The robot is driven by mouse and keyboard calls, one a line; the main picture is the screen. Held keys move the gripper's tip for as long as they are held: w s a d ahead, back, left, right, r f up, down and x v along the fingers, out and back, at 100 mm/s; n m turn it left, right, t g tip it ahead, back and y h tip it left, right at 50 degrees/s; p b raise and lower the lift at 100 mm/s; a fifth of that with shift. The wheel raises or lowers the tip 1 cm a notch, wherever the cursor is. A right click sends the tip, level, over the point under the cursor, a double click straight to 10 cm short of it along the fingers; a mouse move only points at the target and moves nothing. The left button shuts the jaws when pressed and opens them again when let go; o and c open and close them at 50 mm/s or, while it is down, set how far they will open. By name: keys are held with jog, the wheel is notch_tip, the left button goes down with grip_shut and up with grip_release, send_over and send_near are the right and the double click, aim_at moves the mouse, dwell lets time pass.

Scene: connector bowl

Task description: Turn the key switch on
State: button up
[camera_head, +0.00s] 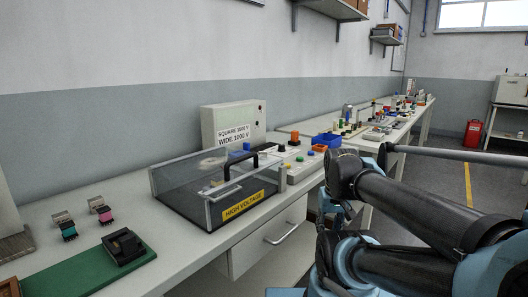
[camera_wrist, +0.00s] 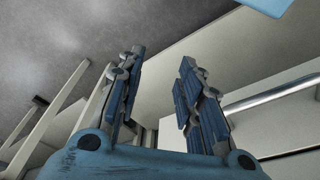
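I cannot make out a key switch for certain in either view. In the head view, a pale control box (camera_head: 303,170) with several coloured buttons sits on the bench, right of the clear high-voltage case (camera_head: 182,185). The buttons are too small to tell whether one is a key switch. My gripper (camera_wrist: 162,62) shows in the wrist view with its two blue-grey fingers apart and nothing between them. It is low, beside the bench front, with the pale bench underside and a metal drawer handle (camera_wrist: 285,92) beyond it. In the head view my arm hides much of this area.
The long bench (camera_head: 150,268) runs along the wall. A grey cabinet (camera_head: 234,124) with a voltage label stands behind the case. A blue bin (camera_head: 327,140) is beyond the control box. A green board (camera_head: 75,276) lies at front left. A drawer (camera_head: 262,245) fronts the bench.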

jog(key=w+a+r+n, duration=0.4)
jog(key=w+r+n, duration=0.2)
jog(key=w+r, duration=0.6)
jog(key=w+a+r+n+g, duration=0.2)
jog(key=w+a+r+n, duration=1.1)
jog(key=w+a+r, duration=0.6)
jog(key=f, duration=0.5)
jog(key=d+f, duration=0.1)
jog(key=f, duration=0.4)
jog(key=d+f, duration=0.1)
jog(key=f, duration=0.4)
jog(key=shift+w+d+f, duration=0.1)
jog(key=shift+w+f, duration=0.05)
jog(key=shift+w, duration=0.1)
grip_shut()
